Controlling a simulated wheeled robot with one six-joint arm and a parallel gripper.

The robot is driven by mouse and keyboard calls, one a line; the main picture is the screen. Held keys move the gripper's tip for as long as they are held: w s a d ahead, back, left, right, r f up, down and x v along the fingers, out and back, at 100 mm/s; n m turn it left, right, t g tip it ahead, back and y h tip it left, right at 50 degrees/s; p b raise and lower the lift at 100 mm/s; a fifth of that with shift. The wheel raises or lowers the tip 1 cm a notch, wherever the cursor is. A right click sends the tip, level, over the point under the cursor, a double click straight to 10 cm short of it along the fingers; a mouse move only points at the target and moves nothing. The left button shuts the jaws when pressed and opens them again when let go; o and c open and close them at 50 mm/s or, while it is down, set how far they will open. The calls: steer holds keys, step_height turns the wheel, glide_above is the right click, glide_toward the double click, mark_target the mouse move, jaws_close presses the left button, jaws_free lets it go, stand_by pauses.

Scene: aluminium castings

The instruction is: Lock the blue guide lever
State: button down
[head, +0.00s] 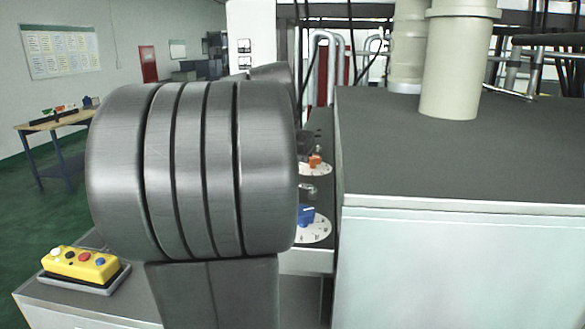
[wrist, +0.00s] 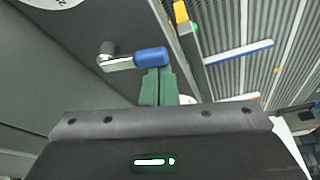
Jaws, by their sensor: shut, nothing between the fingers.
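In the wrist view, the blue guide lever shows as a blue grip (wrist: 151,57) on a shiny metal arm, which runs left to a dark grey pivot post. My gripper (wrist: 158,74) has its green fingers together with nothing between them. The fingertips are right at the near side of the blue grip and overlap its lower edge in the picture; I cannot tell if they touch it.
A grey-topped cabinet (head: 460,150) stands at right with beige cylinders. A yellow button box (head: 80,262) is at lower left. A blue strip (wrist: 238,52) lies beyond the lever.

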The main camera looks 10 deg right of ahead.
steer(key=shift+s+a, duration=0.4)
steer(key=shift+a, duration=0.05)
steer(key=shift+s+f, duration=0.1)
steer(key=shift+f, duration=0.05)
stand_by(0.4)
steer(key=shift+p, duration=0.3)
steer(key=shift+r+p, duration=0.3)
steer(key=shift+r, duration=0.15)
steer(key=d+p+v, duration=0.1)
steer(key=p+v, duration=0.2)
steer(key=v, duration=0.6)
steer(key=shift+s+r, duration=0.15)
steer(key=shift+s, duration=0.2)
steer(key=shift+a, duration=0.1)
